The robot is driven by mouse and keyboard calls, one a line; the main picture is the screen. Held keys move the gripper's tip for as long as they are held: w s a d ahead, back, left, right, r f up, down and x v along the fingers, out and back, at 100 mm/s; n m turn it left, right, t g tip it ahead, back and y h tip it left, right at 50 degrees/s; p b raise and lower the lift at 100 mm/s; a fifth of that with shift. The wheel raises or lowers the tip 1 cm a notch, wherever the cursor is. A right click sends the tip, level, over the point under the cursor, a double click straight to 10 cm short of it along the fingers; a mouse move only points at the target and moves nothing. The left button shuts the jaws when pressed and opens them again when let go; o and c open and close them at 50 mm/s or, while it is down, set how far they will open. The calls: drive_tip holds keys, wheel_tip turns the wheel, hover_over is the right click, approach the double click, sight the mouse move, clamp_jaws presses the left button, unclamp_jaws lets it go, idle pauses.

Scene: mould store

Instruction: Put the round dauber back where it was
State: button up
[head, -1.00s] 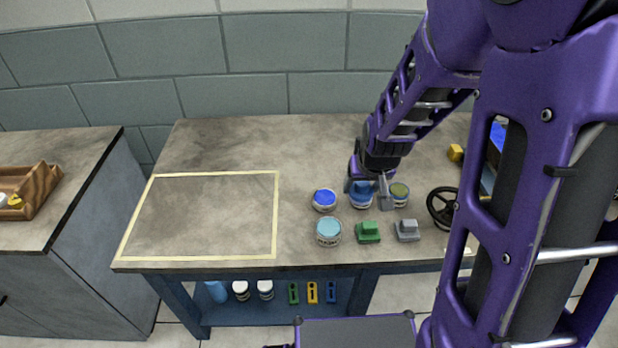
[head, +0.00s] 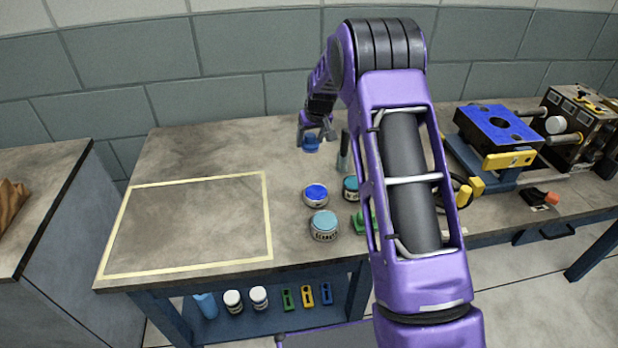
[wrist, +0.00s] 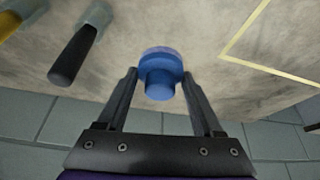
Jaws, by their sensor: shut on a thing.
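My gripper (head: 314,132) is shut on a blue round dauber (head: 310,145) near the back of the bench. In the wrist view the dauber (wrist: 160,78), a wide disc with a narrower round knob, sits between the two fingers (wrist: 160,88). I cannot tell whether it touches the bench top. A tin with a teal top (head: 351,187) stands nearer the front, partly hidden by my arm. Beside it are a tin with bright blue contents (head: 316,195) and a light-blue tin (head: 324,225).
A dark-handled tool (head: 343,150) stands right of my gripper. A yellow-taped area (head: 268,215) on the left of the bench (head: 210,150) is empty. A blue-topped machine (head: 497,128) stands at the right. My arm hides a green block (head: 364,222) in part.

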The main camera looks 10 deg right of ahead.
sight(314, 148)
drive_tip(key=shift+w+f, duration=0.5)
drive_tip(key=shift+w, duration=0.25)
wheel_tip(314, 148, down, 10)
drive_tip(key=shift+r+b, duration=0.2)
drive_tip(key=shift+b, duration=0.35)
drive_tip(key=shift+f, duration=0.1)
drive_tip(key=shift+f+b, duration=0.2)
drive_tip(key=shift+b, duration=0.1)
drive_tip(key=o, duration=1.3)
drive_tip(key=shift+r, duration=0.1)
drive_tip(key=shift+r, duration=0.15)
drive_tip(key=shift+r+p, duration=0.25)
drive_tip(key=shift+p, duration=0.1)
drive_tip(key=p+v, duration=0.1)
drive_tip(key=v, duration=1)
drive_tip(key=shift+s+r, duration=0.2)
drive_tip(key=shift+r, duration=0.05)
